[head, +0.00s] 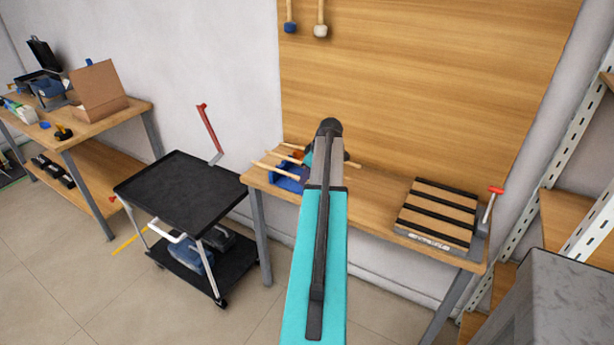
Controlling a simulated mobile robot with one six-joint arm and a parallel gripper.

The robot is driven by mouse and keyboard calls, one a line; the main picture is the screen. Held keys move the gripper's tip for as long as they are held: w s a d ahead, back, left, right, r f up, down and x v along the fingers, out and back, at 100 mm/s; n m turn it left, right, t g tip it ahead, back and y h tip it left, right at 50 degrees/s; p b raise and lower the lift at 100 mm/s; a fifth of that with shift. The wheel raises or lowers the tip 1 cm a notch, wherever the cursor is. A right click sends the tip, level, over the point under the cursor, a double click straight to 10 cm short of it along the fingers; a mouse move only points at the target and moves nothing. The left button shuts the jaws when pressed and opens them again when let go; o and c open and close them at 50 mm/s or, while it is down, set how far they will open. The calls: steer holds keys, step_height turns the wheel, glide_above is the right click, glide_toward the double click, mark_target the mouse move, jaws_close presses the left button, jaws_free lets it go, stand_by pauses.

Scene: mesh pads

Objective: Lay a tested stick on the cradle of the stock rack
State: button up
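Several pale wooden sticks lie at the blue holder (287,184) on the left part of the wall bench; one stick (268,167) sticks out to the left. A short piece of a pale stick (353,165) shows just right of my arm. My teal and grey arm reaches up over the bench and hides part of the holder and what lies behind. My gripper is hidden behind the arm, so I cannot see its fingers or whether it holds a stick. I cannot tell which thing is the stock rack or which sticks are tested.
A slatted block with black strips (438,211) and a small label sits on the bench's right end, beside a red-handled tool (491,203). A black cart (178,190) stands left of the bench (385,207). Metal shelving stands at right. Mallets hang on the wooden backboard (425,80).

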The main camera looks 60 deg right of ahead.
steer(key=shift+r, duration=0.1)
steer(key=b+v, duration=0.2)
steer(key=v, duration=1.1)
steer(key=shift+s+r+b, duration=0.25)
steer(key=shift+b, duration=0.1)
stand_by(0.8)
